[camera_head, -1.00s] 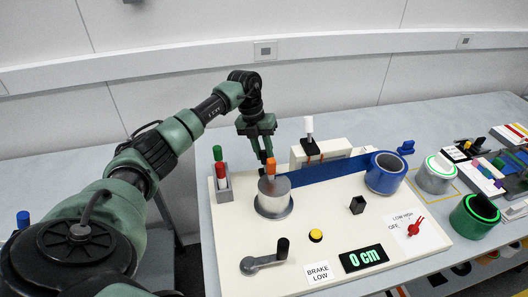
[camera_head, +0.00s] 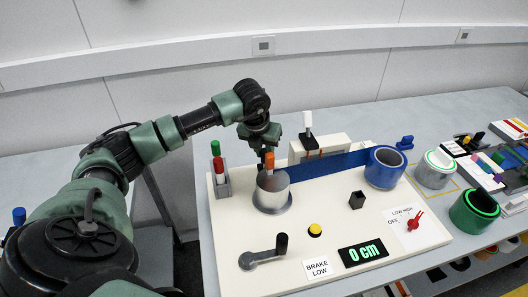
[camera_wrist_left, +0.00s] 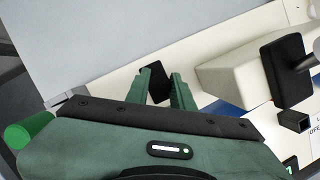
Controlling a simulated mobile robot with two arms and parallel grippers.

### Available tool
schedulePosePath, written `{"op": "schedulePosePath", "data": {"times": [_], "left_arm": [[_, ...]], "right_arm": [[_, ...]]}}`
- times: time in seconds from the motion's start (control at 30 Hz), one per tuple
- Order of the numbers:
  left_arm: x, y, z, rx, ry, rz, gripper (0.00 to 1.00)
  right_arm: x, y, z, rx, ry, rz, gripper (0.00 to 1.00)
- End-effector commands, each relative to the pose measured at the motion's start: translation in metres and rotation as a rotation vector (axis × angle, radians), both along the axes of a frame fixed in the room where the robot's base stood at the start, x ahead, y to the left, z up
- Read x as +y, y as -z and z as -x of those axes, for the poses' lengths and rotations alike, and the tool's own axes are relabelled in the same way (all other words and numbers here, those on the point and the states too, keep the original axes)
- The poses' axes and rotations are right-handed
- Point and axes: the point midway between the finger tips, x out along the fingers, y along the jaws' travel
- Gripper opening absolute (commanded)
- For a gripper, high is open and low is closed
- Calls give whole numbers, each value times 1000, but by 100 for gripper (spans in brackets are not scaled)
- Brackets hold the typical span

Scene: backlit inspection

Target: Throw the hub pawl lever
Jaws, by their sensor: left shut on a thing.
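The hub pawl lever (camera_head: 269,161) is an orange upright piece at the back of the grey metal hub (camera_head: 272,192), on the cream panel (camera_head: 335,215). My left gripper (camera_head: 264,158) comes down on it from behind and above and is shut on it. In the left wrist view, the fingers of my left gripper (camera_wrist_left: 160,88) have a dark piece between them. The hub is hidden there behind the gripper body. My right gripper is not in view.
Close left of the hub stands a grey holder (camera_head: 221,180) with green and red pieces. A crank (camera_head: 265,254), yellow button (camera_head: 315,230) and black block (camera_head: 357,200) stand in front. A blue band (camera_head: 335,165) runs right to a blue roll (camera_head: 385,167).

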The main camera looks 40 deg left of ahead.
Motion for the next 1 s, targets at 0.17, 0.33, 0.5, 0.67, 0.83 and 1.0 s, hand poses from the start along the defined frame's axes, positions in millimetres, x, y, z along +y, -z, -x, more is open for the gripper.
{"op": "schedulePosePath", "data": {"times": [0.17, 0.33, 0.5, 0.67, 0.83, 1.0], "left_arm": [[1, -2, -1, -8, -2, -4, 0], [0, -2, -1, -8, -3, -3, 32], [0, -1, -1, -5, -1, -2, 45], [0, -1, 0, -5, -1, -2, 45], [-1, -11, 3, -7, 0, -1, 45], [-2, -39, 11, -9, -1, -2, 45]], "right_arm": [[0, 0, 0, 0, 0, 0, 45], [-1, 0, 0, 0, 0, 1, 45], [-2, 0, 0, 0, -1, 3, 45], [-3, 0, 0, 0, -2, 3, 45], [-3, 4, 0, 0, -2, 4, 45], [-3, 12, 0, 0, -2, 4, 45]]}}
